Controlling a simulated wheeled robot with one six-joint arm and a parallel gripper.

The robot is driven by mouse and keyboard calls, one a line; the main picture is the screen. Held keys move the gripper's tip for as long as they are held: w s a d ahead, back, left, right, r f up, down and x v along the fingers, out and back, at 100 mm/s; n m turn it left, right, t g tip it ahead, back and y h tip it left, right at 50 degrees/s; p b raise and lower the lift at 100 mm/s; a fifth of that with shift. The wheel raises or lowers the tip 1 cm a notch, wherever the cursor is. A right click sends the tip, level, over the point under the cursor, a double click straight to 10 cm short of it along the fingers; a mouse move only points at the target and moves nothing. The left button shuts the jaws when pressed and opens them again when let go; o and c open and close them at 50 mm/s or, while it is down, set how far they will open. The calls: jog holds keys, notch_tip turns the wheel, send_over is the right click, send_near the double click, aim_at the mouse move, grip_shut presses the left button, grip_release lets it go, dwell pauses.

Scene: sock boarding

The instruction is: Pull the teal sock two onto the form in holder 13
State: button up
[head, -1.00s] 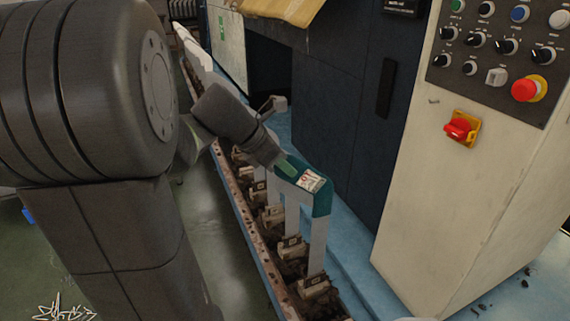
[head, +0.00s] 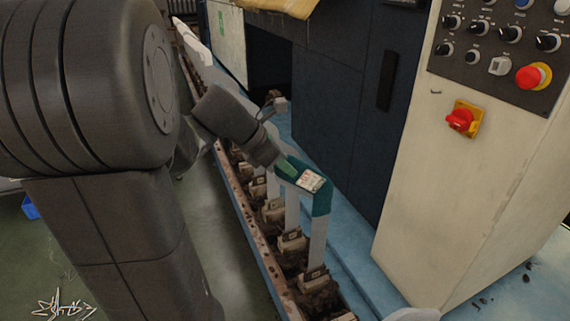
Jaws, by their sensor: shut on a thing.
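A teal sock (head: 321,199) with a pale printed label sits over the top of a flat light-grey form (head: 318,240). The form stands upright in a small beige holder (head: 313,280) in the rail. My gripper (head: 285,167) comes in from the upper left and is shut on the sock's left end. The fingertips are small in the view and partly merge with the sock. The holder's number cannot be read.
The blue rail (head: 256,265) runs from front right to back left, with several more holders and pale forms. A dark machine stands behind it. A cream control cabinet (head: 440,190) with a red button (head: 529,77) stands close on the right.

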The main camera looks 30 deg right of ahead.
jog(key=shift+f+b, duration=0.65)
jog(key=shift+f, duration=0.55)
jog(key=o, duration=0.8)
jog(key=shift+r, duration=0.1)
jog(key=shift+o, duration=0.2)
jog(key=s+v, duration=0.1)
jog(key=v, duration=1.2)
jog(key=shift+w+a+r+p, duration=0.25)
jog(key=shift+w+r+p, duration=0.05)
jog(key=shift+w, duration=0.25)
jog(key=shift+f, duration=0.1)
